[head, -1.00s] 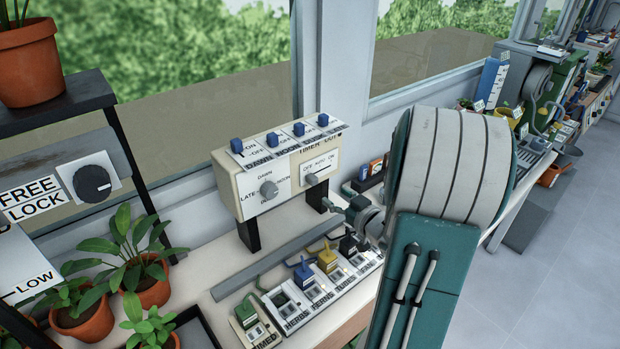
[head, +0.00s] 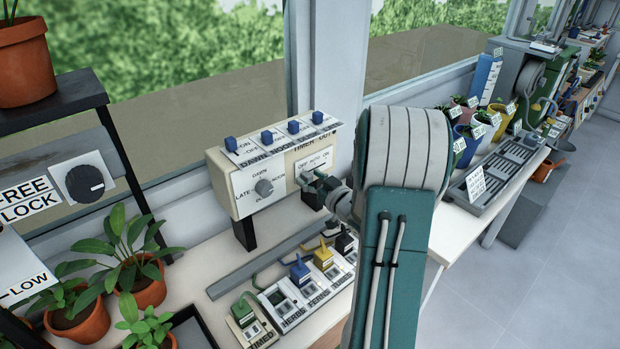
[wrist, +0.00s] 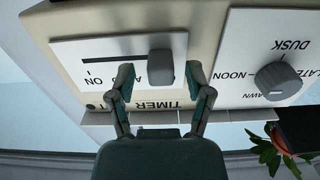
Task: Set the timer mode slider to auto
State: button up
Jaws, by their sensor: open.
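The timer slider knob (wrist: 161,68) is a grey block on a white plate (wrist: 65,60), seen upside down in the wrist view. It sits at the right end of its dark slot (wrist: 110,59), away from the ON mark at the left. The AUTO label is partly hidden by a finger, and the OFF label is not readable there. My gripper (wrist: 160,76) is open, with one finger on each side of the knob; contact is not clear. In the head view, my gripper (head: 314,184) is at the timer panel (head: 320,156) and hides the knob.
A round dial (head: 264,187) is beside the slider on the same box. Blue switches (head: 267,137) line the box top. Below are several coloured levers (head: 300,268) on the bench. Potted plants (head: 140,270) stand at the left.

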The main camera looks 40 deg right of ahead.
aim_at(315, 167)
jog(key=shift+w, duration=0.1)
grip_shut()
jog(key=shift+d, duration=2)
grip_release()
